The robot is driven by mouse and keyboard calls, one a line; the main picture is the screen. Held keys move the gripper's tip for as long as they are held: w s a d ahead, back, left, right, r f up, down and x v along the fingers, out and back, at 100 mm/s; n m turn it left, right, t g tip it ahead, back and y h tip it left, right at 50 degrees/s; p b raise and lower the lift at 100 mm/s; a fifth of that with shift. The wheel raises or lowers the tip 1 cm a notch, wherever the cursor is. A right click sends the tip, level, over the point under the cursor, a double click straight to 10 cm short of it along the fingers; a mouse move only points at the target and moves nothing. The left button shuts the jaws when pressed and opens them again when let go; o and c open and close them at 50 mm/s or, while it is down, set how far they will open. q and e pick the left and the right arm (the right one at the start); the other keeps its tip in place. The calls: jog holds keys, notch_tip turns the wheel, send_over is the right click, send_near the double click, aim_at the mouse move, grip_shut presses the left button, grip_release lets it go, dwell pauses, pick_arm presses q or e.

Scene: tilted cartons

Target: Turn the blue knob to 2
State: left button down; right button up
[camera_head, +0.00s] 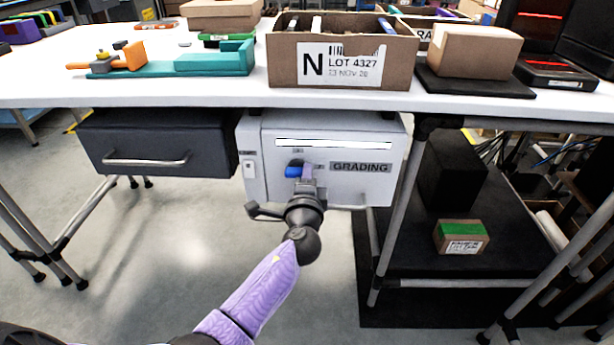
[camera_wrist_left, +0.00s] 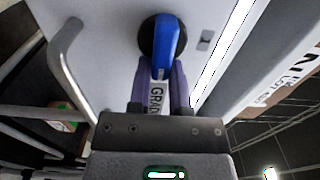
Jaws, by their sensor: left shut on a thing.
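The blue knob (camera_head: 294,169) sits on the front of a light grey box labelled GRADING (camera_head: 361,167), hung under the table. My left gripper (camera_head: 306,172) reaches the box front and is shut on the knob. In the left wrist view the knob (camera_wrist_left: 165,47) is a blue bar on a black round base, its lower end between the two purple fingers of the gripper (camera_wrist_left: 163,75). Marks above the knob are too small to read, so its setting cannot be told. My right gripper is not in view.
A dark drawer (camera_head: 155,145) with a bar handle hangs left of the grey box. A cardboard carton marked N, LOT 4327 (camera_head: 284,62) stands on the table above. A lower shelf at right holds a small green-topped carton (camera_head: 461,238). Open floor lies below the box.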

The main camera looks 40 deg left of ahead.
pick_arm(q)
jog(key=c, duration=0.6)
grip_release()
jog(key=shift+f, duration=0.1)
jog(key=shift+c, duration=0.2)
jog(key=shift+o, duration=0.4)
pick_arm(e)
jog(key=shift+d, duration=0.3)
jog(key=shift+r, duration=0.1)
pick_arm(q)
jog(key=p+v, duration=0.3)
jog(key=v, duration=0.7)
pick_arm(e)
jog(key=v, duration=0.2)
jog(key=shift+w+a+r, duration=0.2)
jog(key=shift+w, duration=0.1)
pick_arm(q)
jog(key=shift+a, duration=0.1)
